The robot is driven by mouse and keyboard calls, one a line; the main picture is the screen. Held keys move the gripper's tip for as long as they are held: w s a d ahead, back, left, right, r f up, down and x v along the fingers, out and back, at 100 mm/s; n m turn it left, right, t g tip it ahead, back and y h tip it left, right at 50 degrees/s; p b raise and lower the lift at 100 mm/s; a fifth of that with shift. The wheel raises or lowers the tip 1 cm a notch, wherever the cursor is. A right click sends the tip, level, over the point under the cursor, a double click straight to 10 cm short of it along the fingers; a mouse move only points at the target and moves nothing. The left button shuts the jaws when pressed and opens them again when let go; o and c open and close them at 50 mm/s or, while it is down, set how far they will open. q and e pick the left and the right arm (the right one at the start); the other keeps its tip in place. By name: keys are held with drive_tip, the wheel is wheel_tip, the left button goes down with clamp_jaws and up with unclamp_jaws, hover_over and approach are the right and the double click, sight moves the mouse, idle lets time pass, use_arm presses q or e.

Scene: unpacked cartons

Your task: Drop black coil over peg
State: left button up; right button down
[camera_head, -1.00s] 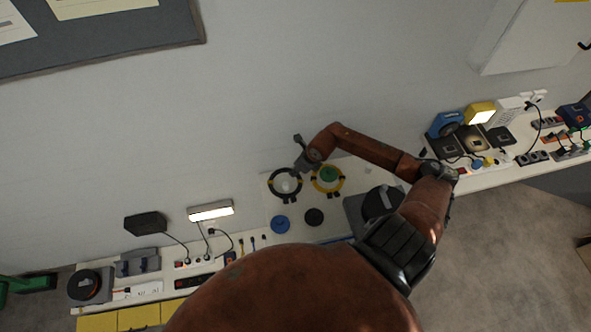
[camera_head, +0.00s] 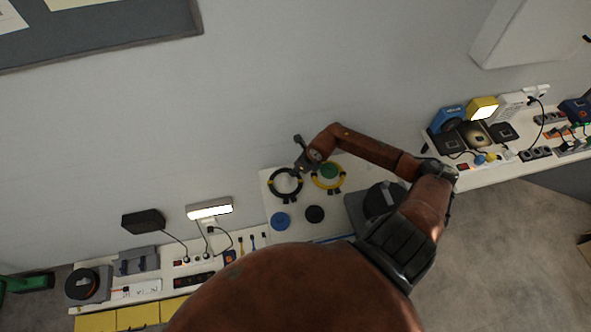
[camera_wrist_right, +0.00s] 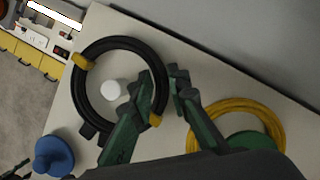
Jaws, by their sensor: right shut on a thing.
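The black coil (camera_head: 271,184), a ring with yellow and black bands, shows in the head view over the left part of the pale board. In the right wrist view the coil (camera_wrist_right: 118,44) surrounds a white peg (camera_wrist_right: 112,90), which shows through its opening off-centre. I cannot tell how high the coil is above the board. My right gripper (camera_head: 299,168) is shut on the coil's rim; its green fingers (camera_wrist_right: 165,100) straddle the rim on the side toward the yellow coil. My left gripper is not in view.
A yellow coil (camera_wrist_right: 275,116) lies around a green peg (camera_wrist_right: 250,143) close to the right gripper. A blue peg (camera_head: 280,221) and a black peg (camera_head: 314,214) stand empty in front. Cabled devices and power strips (camera_head: 195,280) line the bench, with a wall behind.

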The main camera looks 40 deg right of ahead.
drive_tip(key=shift+f, duration=0.4)
drive_tip(key=c, duration=1.8)
unclamp_jaws()
drive_tip(key=shift+o, duration=0.2)
drive_tip(key=v, duration=1.2)
